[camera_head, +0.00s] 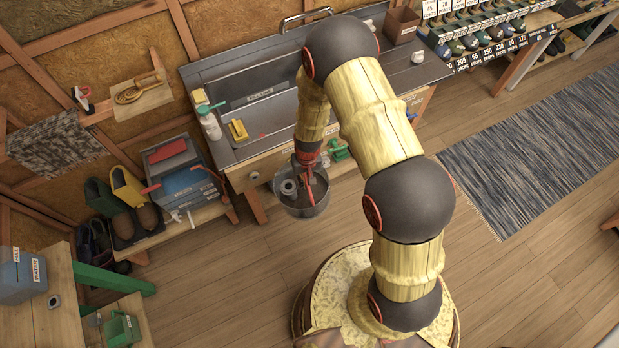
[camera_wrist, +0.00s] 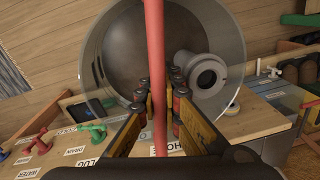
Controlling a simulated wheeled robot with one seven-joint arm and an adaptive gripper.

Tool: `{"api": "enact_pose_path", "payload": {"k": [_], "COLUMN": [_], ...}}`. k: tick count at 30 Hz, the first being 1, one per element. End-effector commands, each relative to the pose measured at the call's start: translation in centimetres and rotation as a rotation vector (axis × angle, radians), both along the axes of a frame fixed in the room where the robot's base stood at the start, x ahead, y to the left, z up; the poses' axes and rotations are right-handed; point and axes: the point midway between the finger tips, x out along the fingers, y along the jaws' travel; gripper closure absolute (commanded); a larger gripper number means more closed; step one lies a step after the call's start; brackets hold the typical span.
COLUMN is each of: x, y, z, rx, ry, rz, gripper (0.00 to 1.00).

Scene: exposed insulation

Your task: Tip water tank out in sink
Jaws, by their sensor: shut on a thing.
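The water tank (camera_head: 318,205) looks like a clear grey round vessel with a red bar for a handle. It hangs in front of the counter's front edge, outside the sink. My gripper (camera_head: 310,172) is above it, shut on the red handle (camera_wrist: 157,60). In the wrist view the tank (camera_wrist: 100,70) fills the upper middle, with a grey ringed fitting (camera_wrist: 205,76) at its right. My gripper's fingers (camera_wrist: 158,100) stand on both sides of the handle. I cannot tell how much water is inside. The sink (camera_head: 235,98) is a grey basin in the counter, behind and left of the tank.
A white bottle (camera_head: 210,127) and a yellow item (camera_head: 238,130) stand on the counter's left part. A low bench with a blue-grey box (camera_head: 182,178) is at the left. Green and red valves (camera_wrist: 92,131) show along the counter in the wrist view.

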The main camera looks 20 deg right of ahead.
Motion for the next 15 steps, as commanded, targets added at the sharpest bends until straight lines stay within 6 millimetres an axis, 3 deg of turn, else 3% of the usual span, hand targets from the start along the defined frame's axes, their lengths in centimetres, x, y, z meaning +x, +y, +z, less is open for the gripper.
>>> {"api": "enact_pose_path", "payload": {"k": [1,15], "x": [0.1,0.2], "y": [0.4,3.6], "z": [1.6,8.0], "rx": [0.002,0.019], "ry": [-0.002,-0.004], "rz": [-0.016,-0.294], "gripper": [1.00,1.00]}}
